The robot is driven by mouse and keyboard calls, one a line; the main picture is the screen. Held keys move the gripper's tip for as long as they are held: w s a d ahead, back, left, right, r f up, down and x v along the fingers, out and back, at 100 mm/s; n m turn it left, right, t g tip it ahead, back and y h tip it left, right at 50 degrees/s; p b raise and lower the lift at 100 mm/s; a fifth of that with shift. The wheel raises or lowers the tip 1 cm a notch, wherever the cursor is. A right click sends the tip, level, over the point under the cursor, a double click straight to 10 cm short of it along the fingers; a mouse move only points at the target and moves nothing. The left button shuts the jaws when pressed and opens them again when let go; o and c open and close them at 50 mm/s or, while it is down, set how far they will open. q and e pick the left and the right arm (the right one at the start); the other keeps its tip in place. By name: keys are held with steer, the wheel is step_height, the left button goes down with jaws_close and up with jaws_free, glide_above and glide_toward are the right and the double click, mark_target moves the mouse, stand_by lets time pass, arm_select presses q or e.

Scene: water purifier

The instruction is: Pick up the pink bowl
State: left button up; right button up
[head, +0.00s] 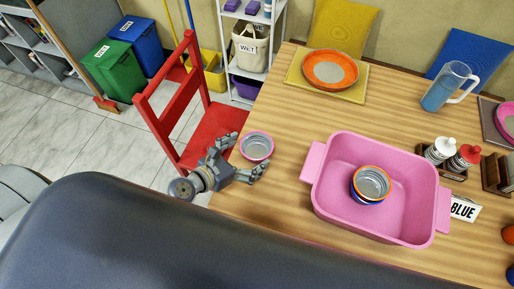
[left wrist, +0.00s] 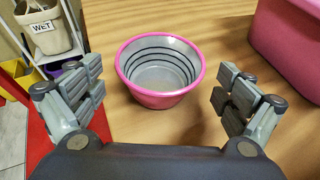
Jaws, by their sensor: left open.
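The pink bowl (head: 257,146) stands upright on the wooden table near its left edge. It has a pink rim and outside and a grey inside with dark rings. In the left wrist view the pink bowl (left wrist: 160,72) sits ahead of my left gripper (left wrist: 160,95), between the lines of its two spread fingers and touching neither. In the head view my left gripper (head: 247,155) is open and empty, close beside the bowl on its near side. My right gripper is not in view.
A pink basin (head: 330,190) with stacked bowls (head: 372,182) stands right of the bowl. A red chair (head: 205,120) is at the table's left edge. An orange plate (head: 330,69) lies at the back, and a pitcher (head: 447,88) stands back right. The table between bowl and plate is clear.

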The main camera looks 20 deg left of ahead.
mark_target(265, 142)
arm_select(q)
steer(key=x, duration=0.3)
steer(key=shift+w+d, duration=0.15)
steer(key=shift+w, duration=0.15)
steer(key=shift+w+d+f, duration=0.1)
steer(key=shift+w, duration=0.05)
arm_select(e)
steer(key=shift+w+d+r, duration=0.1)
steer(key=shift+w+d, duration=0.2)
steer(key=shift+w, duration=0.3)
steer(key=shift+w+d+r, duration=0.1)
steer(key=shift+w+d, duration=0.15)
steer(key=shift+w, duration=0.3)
arm_select(q)
steer(key=c, duration=1.1)
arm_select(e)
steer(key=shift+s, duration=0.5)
